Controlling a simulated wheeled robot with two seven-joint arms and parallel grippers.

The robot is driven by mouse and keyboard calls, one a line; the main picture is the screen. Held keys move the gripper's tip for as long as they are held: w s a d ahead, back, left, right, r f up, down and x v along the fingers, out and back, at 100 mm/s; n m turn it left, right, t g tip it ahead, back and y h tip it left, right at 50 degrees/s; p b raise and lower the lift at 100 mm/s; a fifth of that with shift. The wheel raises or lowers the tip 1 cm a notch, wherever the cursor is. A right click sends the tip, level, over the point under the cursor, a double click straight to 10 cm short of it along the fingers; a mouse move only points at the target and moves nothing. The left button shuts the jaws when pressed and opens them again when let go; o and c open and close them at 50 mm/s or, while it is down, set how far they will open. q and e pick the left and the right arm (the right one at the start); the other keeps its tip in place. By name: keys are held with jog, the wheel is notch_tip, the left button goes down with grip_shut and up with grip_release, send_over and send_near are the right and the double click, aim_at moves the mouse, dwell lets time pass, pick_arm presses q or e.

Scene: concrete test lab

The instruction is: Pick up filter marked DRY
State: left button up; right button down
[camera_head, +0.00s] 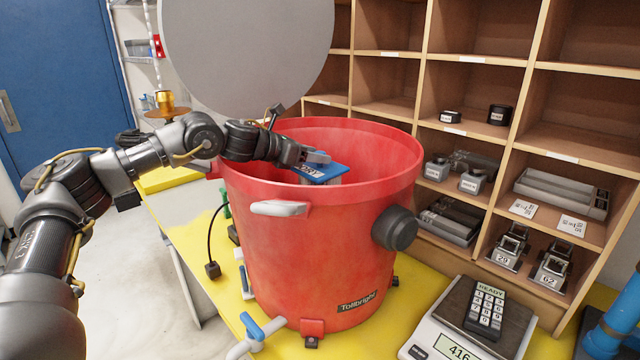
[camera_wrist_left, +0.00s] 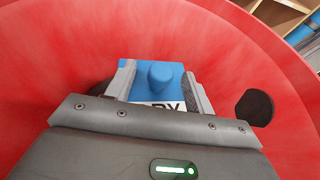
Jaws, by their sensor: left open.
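The filter marked DRY (camera_head: 322,172) has a blue top with a white label and sits inside the red bucket (camera_head: 290,245), just below its rim. In the left wrist view the filter (camera_wrist_left: 160,76) shows its blue top with a round blue knob, and part of the label reading "RY". My left gripper (camera_head: 305,158) reaches over the bucket's rim to the filter. In the left wrist view its two fingers (camera_wrist_left: 158,88) stand open on either side of the blue top; I cannot tell whether they touch it. The filter's lower part is hidden. My right gripper is not in view.
A large grey round disc (camera_head: 245,50) stands behind the bucket. A wooden shelf (camera_head: 485,65) with metal parts is at right. A scale (camera_head: 470,325) with a keypad device (camera_head: 487,308) stands at the front right. A blue-handled valve (camera_head: 255,328) sticks out at the bucket's front.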

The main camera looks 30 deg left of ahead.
aim_at(325, 165)
pick_arm(q)
jog(key=p+x, duration=0.1)
jog(key=x, duration=0.2)
jog(key=shift+w+d+p, duration=0.2)
jog(key=shift+p, duration=0.1)
jog(key=shift+w+d+f, duration=0.1)
jog(key=shift+w, duration=0.1)
jog(key=shift+s, duration=0.1)
jog(key=c, duration=0.4)
grip_shut()
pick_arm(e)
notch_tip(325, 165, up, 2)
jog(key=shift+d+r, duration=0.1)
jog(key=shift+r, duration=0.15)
